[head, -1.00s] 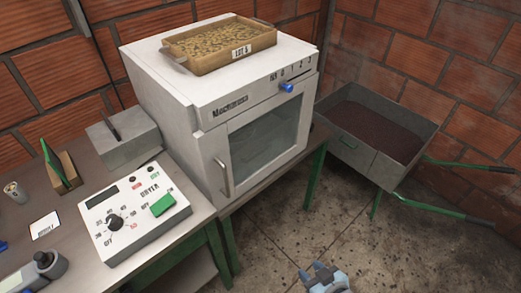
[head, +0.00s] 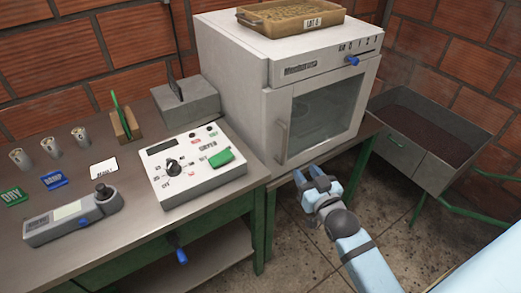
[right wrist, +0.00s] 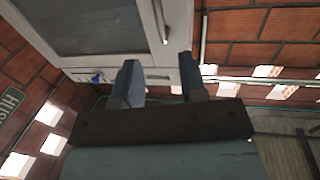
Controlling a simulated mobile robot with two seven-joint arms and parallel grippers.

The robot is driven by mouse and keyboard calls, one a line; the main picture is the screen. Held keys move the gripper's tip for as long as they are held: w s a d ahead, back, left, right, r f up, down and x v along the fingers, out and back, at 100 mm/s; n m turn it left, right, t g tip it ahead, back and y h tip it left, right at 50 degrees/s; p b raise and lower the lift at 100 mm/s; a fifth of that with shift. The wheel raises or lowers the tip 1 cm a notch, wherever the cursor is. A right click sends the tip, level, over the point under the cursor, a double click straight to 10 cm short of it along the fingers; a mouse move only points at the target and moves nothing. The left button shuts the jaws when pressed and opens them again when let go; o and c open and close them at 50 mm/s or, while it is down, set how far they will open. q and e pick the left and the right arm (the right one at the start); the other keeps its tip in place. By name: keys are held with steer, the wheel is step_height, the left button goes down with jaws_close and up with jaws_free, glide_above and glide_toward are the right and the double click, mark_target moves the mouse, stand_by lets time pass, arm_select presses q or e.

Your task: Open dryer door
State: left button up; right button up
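The dryer (head: 235,75) is a white box on the bench, and its glass-windowed door (head: 325,105) is closed. A vertical bar handle (head: 281,143) is on the door's left side. My right gripper (head: 318,184) is below and in front of the door, right of the handle and apart from it. In the right wrist view, its two fingers (right wrist: 158,78) are spread with nothing between them. The handle (right wrist: 161,22) shows beyond the fingertips there, beside the door window (right wrist: 90,22). My left gripper is not in view.
A tray (head: 290,22) sits on the dryer. A control box (head: 195,180), a grey handheld device (head: 72,215) and several cups stand on the metal bench (head: 125,225) at left. A wheelbarrow (head: 425,145) is at right. The floor before the dryer is clear.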

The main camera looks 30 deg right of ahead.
steer(key=w, duration=0.4)
steer(key=w+d, duration=0.1)
steer(key=w, duration=0.4)
steer(key=w+d, duration=0.1)
steer(key=w, duration=0.3)
steer(key=shift+w, duration=0.35)
jaws_close()
